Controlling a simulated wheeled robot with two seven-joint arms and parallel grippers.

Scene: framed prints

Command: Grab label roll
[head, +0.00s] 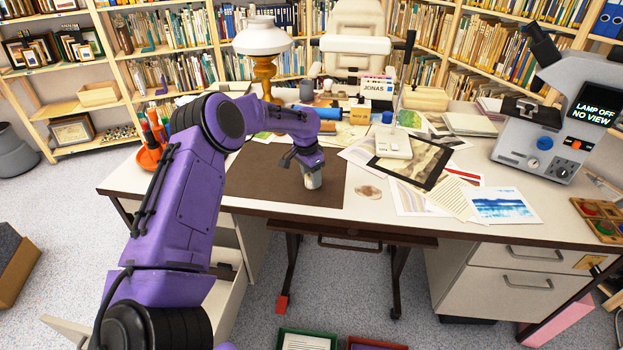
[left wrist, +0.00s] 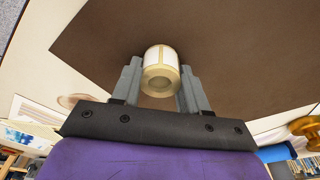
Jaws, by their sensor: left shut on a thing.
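The label roll (left wrist: 161,62) is a short white and tan cylinder with a hollow core. In the left wrist view it sits between the two grey fingers of my left gripper (left wrist: 160,88), which is shut on it. In the head view my left gripper (head: 312,178) points down over the dark brown desk mat (head: 255,185). The pale roll (head: 312,181) shows at its fingertips, near the mat's right side. I cannot tell whether the roll touches the mat. My right gripper is not in view.
Loose prints and papers (head: 503,206) cover the desk right of the mat. A grey microscope-like device (head: 535,135) stands at the far right. An orange pen holder (head: 150,157) is at the left and a lamp (head: 262,40) behind. The mat's left part is clear.

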